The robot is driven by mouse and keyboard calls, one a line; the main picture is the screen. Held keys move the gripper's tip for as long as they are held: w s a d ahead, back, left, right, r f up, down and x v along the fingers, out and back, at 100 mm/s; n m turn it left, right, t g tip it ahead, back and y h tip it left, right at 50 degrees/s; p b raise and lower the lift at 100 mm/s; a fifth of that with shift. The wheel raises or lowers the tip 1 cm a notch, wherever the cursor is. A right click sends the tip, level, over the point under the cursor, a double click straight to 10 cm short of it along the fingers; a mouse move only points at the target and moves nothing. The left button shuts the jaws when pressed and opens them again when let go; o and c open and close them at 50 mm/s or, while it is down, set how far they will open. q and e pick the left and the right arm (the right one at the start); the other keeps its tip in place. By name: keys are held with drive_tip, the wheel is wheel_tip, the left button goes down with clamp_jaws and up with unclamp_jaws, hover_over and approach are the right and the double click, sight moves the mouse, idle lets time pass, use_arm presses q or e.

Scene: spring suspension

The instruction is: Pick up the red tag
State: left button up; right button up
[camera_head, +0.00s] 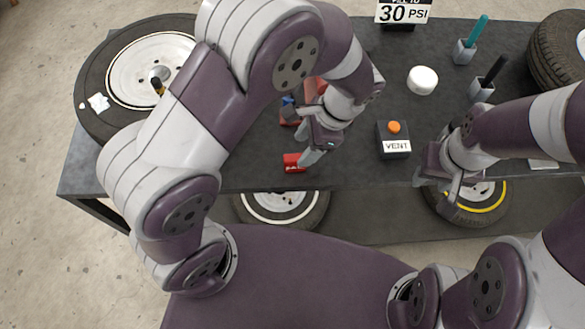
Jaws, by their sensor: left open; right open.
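The red tag (291,163) lies near the front edge of the dark table, left of the middle. It is small, with some white marking on it. My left gripper (306,160) points down right beside the tag, at its right side, and its jaws are open. One finger partly overlaps the tag's right end in the picture, and I cannot tell whether they touch. My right gripper (450,195) is open and empty at the table's front edge on the right.
A vent box with an orange button (394,128) stands right of my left gripper. A white round cap (422,80), a 30 PSI sign (403,12) and two upright tools in holders are behind. A wheel (100,75) lies at the left. Red and blue parts sit behind my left gripper.

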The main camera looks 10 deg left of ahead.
sight(296, 157)
use_arm(q)
drive_tip(key=f, duration=0.1)
drive_tip(key=w+f, duration=0.1)
drive_tip(key=f, duration=0.1)
drive_tip(key=shift+w+a+f+p, duration=0.1)
drive_tip(key=shift+w+a+p, duration=0.1)
drive_tip(key=shift+p, duration=0.15)
drive_tip(key=shift+s+a+f, duration=0.85)
drive_tip(key=shift+f, duration=0.05)
drive_tip(key=x, duration=0.2)
drive_tip(key=shift+s+a+f, duration=0.1)
drive_tip(key=shift+f, duration=0.3)
drive_tip(key=shift+w+f, duration=0.3)
drive_tip(key=shift+f, duration=0.05)
drive_tip(key=shift+s+r, duration=0.1)
drive_tip(key=shift+s, duration=0.1)
drive_tip(key=c, duration=0.9)
clamp_jaws()
use_arm(e)
drive_tip(key=shift+w+d+f, duration=0.15)
drive_tip(key=shift+w, duration=0.3)
